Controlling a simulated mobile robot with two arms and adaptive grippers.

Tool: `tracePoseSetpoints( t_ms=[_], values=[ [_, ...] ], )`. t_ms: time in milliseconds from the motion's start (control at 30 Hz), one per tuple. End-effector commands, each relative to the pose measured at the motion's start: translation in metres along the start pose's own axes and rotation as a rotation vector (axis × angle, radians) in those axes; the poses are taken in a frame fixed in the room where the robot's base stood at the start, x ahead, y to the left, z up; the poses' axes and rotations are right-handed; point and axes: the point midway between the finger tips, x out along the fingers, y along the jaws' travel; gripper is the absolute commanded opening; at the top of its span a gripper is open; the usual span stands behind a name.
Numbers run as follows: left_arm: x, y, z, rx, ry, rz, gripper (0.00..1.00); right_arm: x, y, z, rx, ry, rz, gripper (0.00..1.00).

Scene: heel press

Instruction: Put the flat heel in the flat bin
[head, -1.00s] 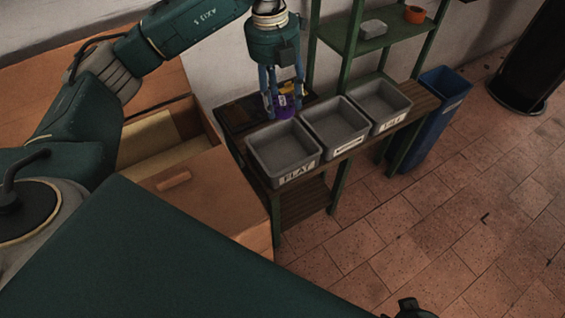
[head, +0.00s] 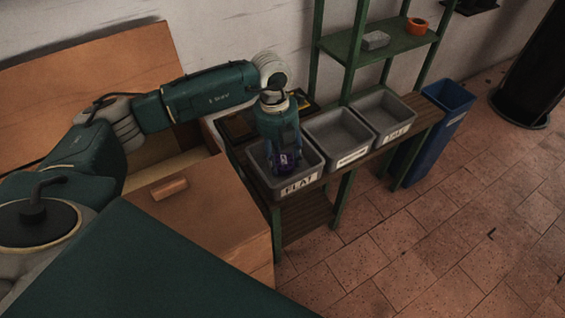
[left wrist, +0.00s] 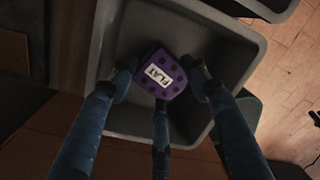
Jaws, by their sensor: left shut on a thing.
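The flat heel (left wrist: 160,74) is a purple block with dark spots and a white label reading FLAT. I cannot tell whether the heel touches the bin floor. My right gripper is not clearly in view.
Two more grey bins, the middle one (head: 364,154) and the right one (head: 407,134), stand in a row on the bench. A green shelf (head: 375,51) rises behind, holding a grey block and an orange ring. A blue waste bin (head: 434,137) stands at the right.

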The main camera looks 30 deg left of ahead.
Motion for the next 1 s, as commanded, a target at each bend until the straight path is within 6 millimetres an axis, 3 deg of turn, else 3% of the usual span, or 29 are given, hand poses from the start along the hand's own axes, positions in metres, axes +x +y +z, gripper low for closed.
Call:
tracePoseSetpoints(
  t_ms=[100,433,467,500,800,1000],
  values=[
    [0.018,0.002,0.0,0.0,0.002,0.0,0.21,0.006,0.0,0.003,0.0,-0.004,0.0,0.37],
    [0.021,0.002,0.0,0.0,0.001,0.0,0.21,0.007,0.0,0.003,0.0,-0.004,0.0,0.37],
    [0.021,0.002,0.0,0.0,0.001,0.0,0.49,0.007,0.0,0.003,0.0,-0.004,0.0,0.37],
    [0.02,0.002,0.0,0.0,0.0,0.0,0.55,0.006,0.0,0.003,0.0,-0.004,0.0,0.37],
    [0.018,0.002,0.0,0.0,0.0,0.0,0.55,0.005,0.0,0.002,0.0,-0.003,0.0,0.37],
    [-0.006,0.002,0.001,0.0,-0.004,-0.001,0.55,-0.001,0.0,0.0,-0.001,-0.003,0.0,0.37]
  ],
)
